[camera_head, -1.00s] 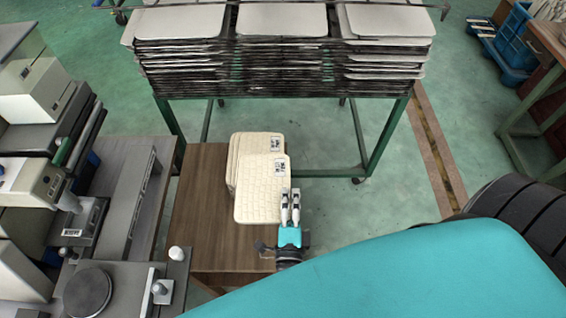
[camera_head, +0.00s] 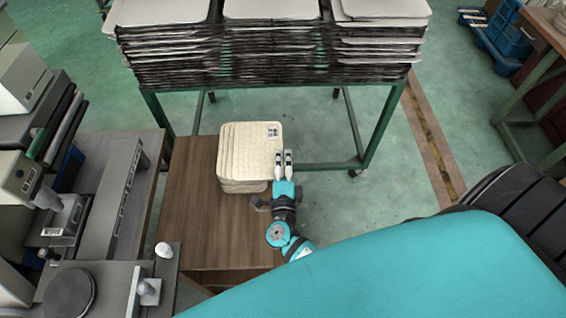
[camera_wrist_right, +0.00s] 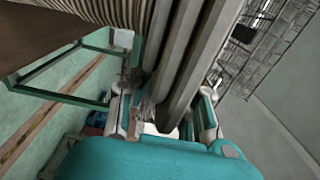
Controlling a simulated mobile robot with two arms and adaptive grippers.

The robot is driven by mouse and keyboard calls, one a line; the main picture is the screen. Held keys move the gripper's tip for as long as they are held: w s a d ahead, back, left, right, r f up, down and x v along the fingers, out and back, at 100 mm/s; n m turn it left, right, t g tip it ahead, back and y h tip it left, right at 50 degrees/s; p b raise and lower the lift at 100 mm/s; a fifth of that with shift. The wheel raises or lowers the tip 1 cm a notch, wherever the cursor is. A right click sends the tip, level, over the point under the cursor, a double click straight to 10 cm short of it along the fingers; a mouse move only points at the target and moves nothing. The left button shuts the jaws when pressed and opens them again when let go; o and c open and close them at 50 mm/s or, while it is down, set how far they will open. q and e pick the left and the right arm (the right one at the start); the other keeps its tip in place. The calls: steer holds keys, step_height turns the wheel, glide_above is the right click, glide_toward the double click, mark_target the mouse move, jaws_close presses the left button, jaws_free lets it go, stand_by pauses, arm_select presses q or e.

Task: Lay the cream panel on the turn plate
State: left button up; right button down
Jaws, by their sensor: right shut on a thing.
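The cream panel (camera_head: 250,143) has rounded corners and a small label near its far right corner. It is over the stack of cream panels (camera_head: 242,186), whose edges show at the left and front. My right gripper (camera_head: 283,156) is shut on the panel's right edge. I cannot tell how far it is above the stack. The turn plate (camera_head: 68,294), a dark round disc, is at the lower left, with nothing on it. In the right wrist view the gripper fingers (camera_wrist_right: 168,112) show close up, but the held edge is unclear. My left gripper is not in view.
The stack stands on a brown wooden table (camera_head: 200,240). A green rack (camera_head: 150,105) with tall piles of trays is behind it. Grey machines (camera_head: 115,200) line the left side. A white knob (camera_head: 164,250) stands right of the turn plate.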

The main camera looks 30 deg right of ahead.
steer(key=shift+r, duration=0.15)
steer(key=c, duration=1.9)
jaws_free()
steer(key=shift+f, duration=0.25)
steer(key=o, duration=0.5)
steer(key=shift+c, duration=0.2)
steer(key=shift+r, duration=0.1)
steer(key=shift+r, duration=0.2)
steer(key=b+v, duration=0.2)
steer(key=v, duration=0.9)
steer(key=shift+s+a+f+b, duration=0.1)
steer(key=shift+s+b, duration=0.1)
steer(key=shift+b, duration=0.1)
steer(key=shift+s+a, duration=0.15)
steer(key=shift+s, duration=0.15)
